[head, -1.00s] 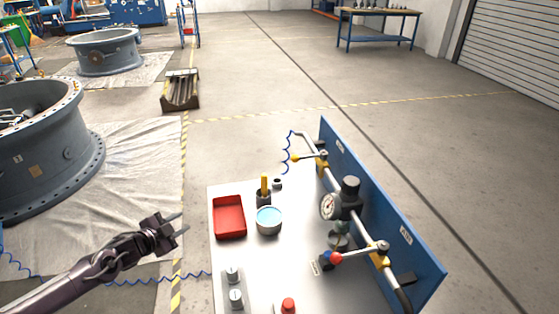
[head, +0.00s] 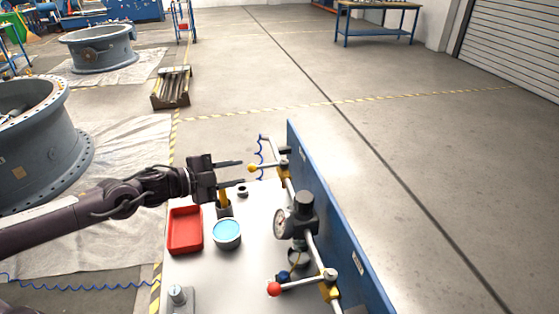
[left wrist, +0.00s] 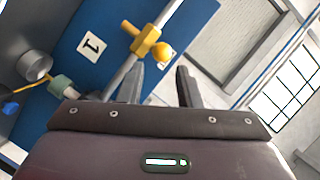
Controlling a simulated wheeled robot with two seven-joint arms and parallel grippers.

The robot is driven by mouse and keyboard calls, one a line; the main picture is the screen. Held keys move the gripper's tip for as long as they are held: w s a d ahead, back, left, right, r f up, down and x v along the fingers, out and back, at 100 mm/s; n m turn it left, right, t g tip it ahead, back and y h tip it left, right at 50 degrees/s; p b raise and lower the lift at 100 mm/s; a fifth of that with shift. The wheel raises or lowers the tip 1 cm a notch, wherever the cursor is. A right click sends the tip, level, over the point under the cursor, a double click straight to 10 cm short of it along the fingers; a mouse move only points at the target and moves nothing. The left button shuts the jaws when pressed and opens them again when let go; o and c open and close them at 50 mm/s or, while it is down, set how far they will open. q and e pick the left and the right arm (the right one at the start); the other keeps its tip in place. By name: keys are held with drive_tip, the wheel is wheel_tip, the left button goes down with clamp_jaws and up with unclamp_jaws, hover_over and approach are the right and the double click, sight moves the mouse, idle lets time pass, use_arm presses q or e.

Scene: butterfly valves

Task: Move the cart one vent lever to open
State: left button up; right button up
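A lever with a yellow ball knob (head: 252,168) sits on the far end of the pipe along the blue panel (head: 318,190) of the cart. The lever points left, across the pipe. My left gripper (head: 243,172) is open and empty, its fingers pointing right with the tips close to the knob. In the left wrist view the yellow knob (left wrist: 162,51) shows just beyond the open fingertips; contact cannot be told. A second lever with a red knob (head: 274,289) is at the near end. I cannot tell from the labels which is the vent. My right gripper is not in view.
On the cart top are a red tray (head: 185,249), a blue-topped round tin (head: 227,232), a cup with a yellow handle, and a pressure gauge (head: 281,224) on the pipe. Large grey valve bodies (head: 38,145) stand at left. The floor right of the cart is clear.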

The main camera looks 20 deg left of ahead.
sight(251, 168)
use_arm(q)
drive_tip(key=shift+w+d, duration=0.15)
drive_tip(key=shift+w, duration=0.2)
drive_tip(key=shift+w+d+b, duration=0.15)
drive_tip(key=shift+w+b, duration=0.15)
drive_tip(key=shift+b, duration=0.3)
drive_tip(key=shift+w+d+f+b, duration=0.15)
drive_tip(key=shift+w+d+b, duration=0.2)
drive_tip(key=shift+w, duration=0.05)
drive_tip(key=shift+w+d, duration=0.2)
drive_tip(key=shift+w, duration=0.1)
drive_tip(key=shift+w+d, duration=0.15)
drive_tip(key=shift+w, duration=0.2)
drive_tip(key=shift+w+d+f, duration=0.2)
drive_tip(key=shift+w+d, duration=0.2)
drive_tip(key=shift+w, duration=0.1)
drive_tip(key=shift+p+x, duration=0.35)
drive_tip(key=shift+x, duration=1.15)
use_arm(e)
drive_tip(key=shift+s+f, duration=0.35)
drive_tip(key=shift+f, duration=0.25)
use_arm(q)
drive_tip(key=shift+s, duration=0.1)
